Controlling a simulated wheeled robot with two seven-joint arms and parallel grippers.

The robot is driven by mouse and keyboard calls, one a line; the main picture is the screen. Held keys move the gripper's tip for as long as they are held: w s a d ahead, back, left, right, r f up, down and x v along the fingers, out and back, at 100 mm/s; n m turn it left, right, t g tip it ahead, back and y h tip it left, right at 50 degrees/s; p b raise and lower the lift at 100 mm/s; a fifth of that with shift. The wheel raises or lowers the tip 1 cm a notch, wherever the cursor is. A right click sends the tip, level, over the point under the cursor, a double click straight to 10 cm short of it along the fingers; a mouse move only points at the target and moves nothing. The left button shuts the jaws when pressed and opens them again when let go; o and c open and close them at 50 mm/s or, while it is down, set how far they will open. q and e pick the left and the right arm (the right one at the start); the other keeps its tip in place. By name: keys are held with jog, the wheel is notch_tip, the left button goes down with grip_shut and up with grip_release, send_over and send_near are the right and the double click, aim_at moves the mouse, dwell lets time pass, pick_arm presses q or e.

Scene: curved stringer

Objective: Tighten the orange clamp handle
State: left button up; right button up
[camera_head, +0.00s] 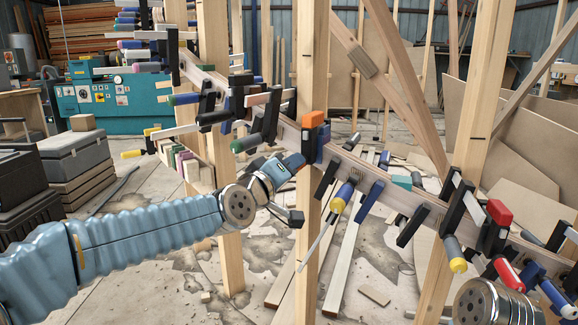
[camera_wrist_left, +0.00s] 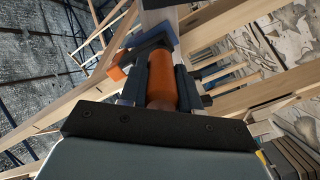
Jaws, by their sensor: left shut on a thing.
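The orange clamp (camera_head: 313,119) is fixed on the curved wooden stringer, beside an upright post; its orange end and blue body show in the head view. Its orange handle (camera_wrist_left: 162,82) stands between the two dark fingers of my left gripper (camera_wrist_left: 160,92) in the left wrist view, with a finger on each side. My left gripper (camera_head: 294,163) is shut on this handle, just below the clamp in the head view. The gripper hides the handle there. My right gripper is not in view; only part of my right arm shows at bottom right.
Many other clamps line the curved stringer (camera_head: 345,165) on both sides, including a blue-and-yellow one (camera_head: 343,195) close to the right and a green-handled one (camera_head: 245,143) to the left. Upright wooden posts (camera_head: 309,60) stand close by. Toolboxes (camera_head: 75,158) stand at left.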

pick_arm(q)
jog(key=m+p, duration=0.1)
jog(key=m, duration=0.4)
jog(key=shift+r+m, duration=0.1)
jog(key=shift+m, duration=0.2)
grip_shut()
jog(key=shift+d+m+p, duration=0.1)
jog(key=shift+m+p, duration=0.2)
jog(key=shift+m, duration=1.8)
jog(key=o, duration=1)
grip_release()
jog(key=shift+o, duration=0.2)
jog(key=v, duration=1.4)
jog(key=shift+b, duration=0.4)
